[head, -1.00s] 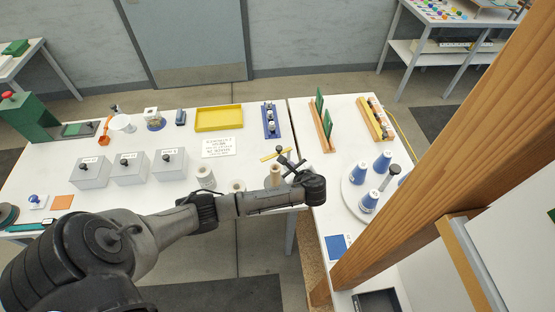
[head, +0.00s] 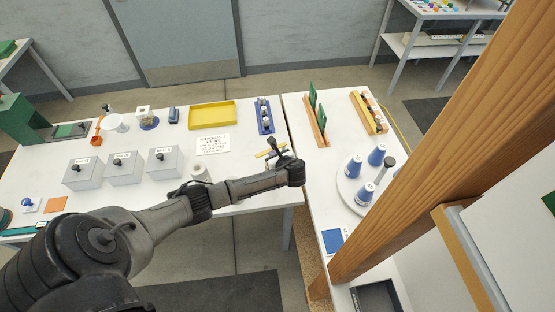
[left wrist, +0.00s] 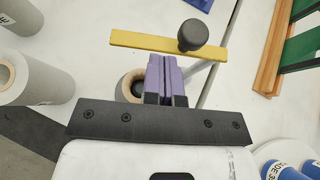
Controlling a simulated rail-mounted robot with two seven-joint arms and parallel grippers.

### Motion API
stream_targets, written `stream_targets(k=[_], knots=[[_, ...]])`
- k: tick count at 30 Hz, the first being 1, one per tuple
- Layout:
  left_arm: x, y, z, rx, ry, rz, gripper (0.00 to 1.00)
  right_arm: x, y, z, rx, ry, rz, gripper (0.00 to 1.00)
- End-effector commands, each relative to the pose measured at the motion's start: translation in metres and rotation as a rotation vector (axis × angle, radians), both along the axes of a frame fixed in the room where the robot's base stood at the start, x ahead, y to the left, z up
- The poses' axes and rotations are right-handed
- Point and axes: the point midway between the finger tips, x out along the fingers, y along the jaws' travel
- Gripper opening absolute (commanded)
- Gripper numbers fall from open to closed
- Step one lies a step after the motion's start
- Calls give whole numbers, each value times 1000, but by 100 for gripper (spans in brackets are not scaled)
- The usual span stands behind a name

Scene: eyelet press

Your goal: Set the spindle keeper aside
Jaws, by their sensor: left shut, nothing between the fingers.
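A yellow bar (left wrist: 160,42) with a dark round knob (left wrist: 193,33) over it lies at the table's front right. It seems to be the spindle keeper, but I cannot tell for sure. The bar also shows in the head view (head: 266,154). My left gripper (left wrist: 165,60) is shut and empty, its purple pads together. Its tips appear just short of the bar in the left wrist view. In the head view my left gripper (head: 277,153) is beside the bar and partly covers it. My right gripper is not in view.
Pale spools (left wrist: 35,80) stand left of the gripper; one (left wrist: 130,84) is partly behind the fingers. On the right table, a round plate carries blue cones (head: 353,166) and a dark-topped post (head: 388,162). A wooden post (head: 440,150) blocks the right side.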

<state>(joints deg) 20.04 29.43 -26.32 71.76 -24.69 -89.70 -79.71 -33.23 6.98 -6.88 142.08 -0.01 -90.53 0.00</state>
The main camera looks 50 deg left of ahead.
Motion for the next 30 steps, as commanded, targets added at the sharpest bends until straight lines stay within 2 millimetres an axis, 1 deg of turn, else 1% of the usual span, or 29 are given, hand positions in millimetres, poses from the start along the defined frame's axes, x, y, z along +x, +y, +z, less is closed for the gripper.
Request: stream_targets(k=[3, 6, 17, 24, 30], knots=[[1, 7, -4, 0, 0, 1, 0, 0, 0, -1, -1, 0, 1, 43], [1, 10, -6, -1, -1, 1, 0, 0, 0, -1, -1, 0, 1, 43], [1, 11, -6, 0, -1, 0, 0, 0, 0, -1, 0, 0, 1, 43], [0, 14, -4, 0, 1, -43, 0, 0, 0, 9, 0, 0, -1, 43], [0, 16, -5, 0, 0, -75, 0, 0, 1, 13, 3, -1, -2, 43]])
